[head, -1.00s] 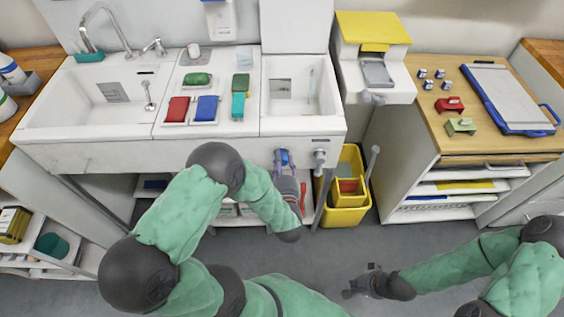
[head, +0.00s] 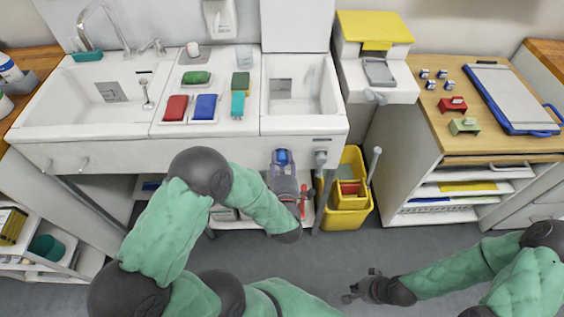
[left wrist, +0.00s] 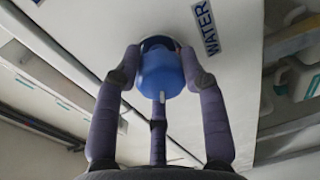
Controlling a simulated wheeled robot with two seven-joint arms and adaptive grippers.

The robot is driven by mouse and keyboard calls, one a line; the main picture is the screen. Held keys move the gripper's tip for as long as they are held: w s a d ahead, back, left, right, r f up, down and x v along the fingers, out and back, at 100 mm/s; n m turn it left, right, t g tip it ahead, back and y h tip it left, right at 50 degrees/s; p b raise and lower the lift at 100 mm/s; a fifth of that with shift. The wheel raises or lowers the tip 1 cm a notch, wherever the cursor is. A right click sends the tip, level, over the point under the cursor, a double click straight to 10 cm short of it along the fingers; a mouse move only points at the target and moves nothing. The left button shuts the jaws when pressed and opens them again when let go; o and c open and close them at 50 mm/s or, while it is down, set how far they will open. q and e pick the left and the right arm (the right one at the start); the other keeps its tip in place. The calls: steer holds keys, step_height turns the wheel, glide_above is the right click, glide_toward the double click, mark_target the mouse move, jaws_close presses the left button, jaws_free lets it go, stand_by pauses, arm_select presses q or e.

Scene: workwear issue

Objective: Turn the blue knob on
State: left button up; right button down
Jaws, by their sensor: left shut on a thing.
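The white sink unit (head: 100,155) has a grey tap or valve (head: 320,158) right of the knob. A yellow bucket (head: 347,218) and a leg stand close on the right. A wooden-topped cabinet (head: 440,135) is further right.

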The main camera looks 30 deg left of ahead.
arm_select(q)
steer(key=shift+d+f, duration=0.2)
stand_by(0.3)
steer(key=o, duration=1.1)
steer(key=shift+o, duration=0.3)
steer(key=shift+r, duration=0.1)
steer(key=v, duration=1.2)
steer(key=shift+w, duration=0.1)
